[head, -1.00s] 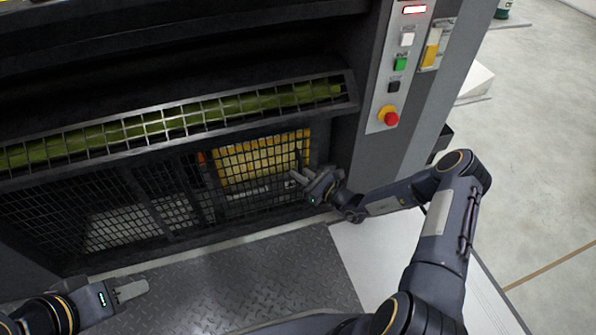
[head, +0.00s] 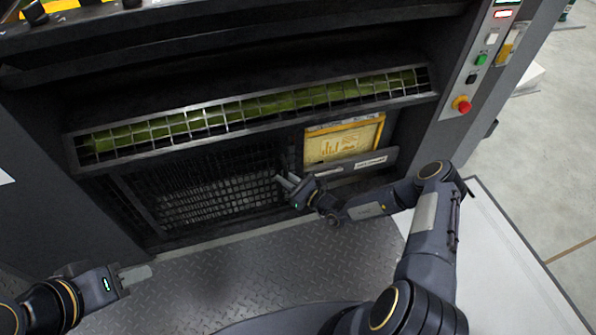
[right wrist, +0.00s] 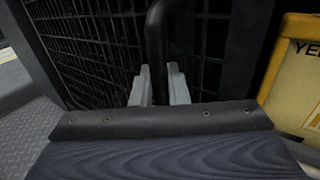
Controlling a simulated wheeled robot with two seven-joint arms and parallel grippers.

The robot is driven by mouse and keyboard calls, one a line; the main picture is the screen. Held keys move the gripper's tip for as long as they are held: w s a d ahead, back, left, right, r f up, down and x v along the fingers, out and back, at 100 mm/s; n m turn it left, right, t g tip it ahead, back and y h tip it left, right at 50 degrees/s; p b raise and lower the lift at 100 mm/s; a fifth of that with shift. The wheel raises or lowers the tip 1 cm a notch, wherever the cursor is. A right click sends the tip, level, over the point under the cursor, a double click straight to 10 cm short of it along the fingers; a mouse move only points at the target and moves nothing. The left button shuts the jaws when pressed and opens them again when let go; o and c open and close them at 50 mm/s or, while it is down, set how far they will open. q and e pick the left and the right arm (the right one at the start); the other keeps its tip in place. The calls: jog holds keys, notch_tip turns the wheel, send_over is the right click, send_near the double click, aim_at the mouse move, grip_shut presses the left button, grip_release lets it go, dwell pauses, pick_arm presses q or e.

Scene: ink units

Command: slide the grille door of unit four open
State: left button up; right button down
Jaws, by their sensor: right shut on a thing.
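The black mesh grille door (head: 215,182) covers the left part of the lower opening in the head view. The right part is uncovered, showing a yellow-framed unit (head: 345,141). My right gripper (head: 285,181) is at the door's right side. In the right wrist view its pale fingers (right wrist: 160,88) are shut on the door's dark vertical bar handle (right wrist: 156,40), with mesh behind it. The yellow unit shows at the right edge there (right wrist: 290,75). My left gripper (head: 136,273) is empty over the floor plate at lower left; whether its fingers are apart is unclear.
A fixed grille with a green roller (head: 250,108) behind it runs above the opening. A control panel with a red stop button (head: 461,104) is at the right. The tread-plate floor (head: 230,260) in front is clear.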

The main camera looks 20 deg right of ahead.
jog(key=a+p, duration=0.1)
jog(key=a, duration=0.4)
jog(key=shift+s+a, duration=0.15)
jog(key=shift+a, duration=0.2)
jog(key=c, duration=1.5)
grip_release()
jog(key=shift+d, duration=0.15)
jog(key=p+v, duration=0.2)
jog(key=v, duration=0.5)
jog(key=shift+s, duration=0.3)
jog(key=shift+d, duration=0.15)
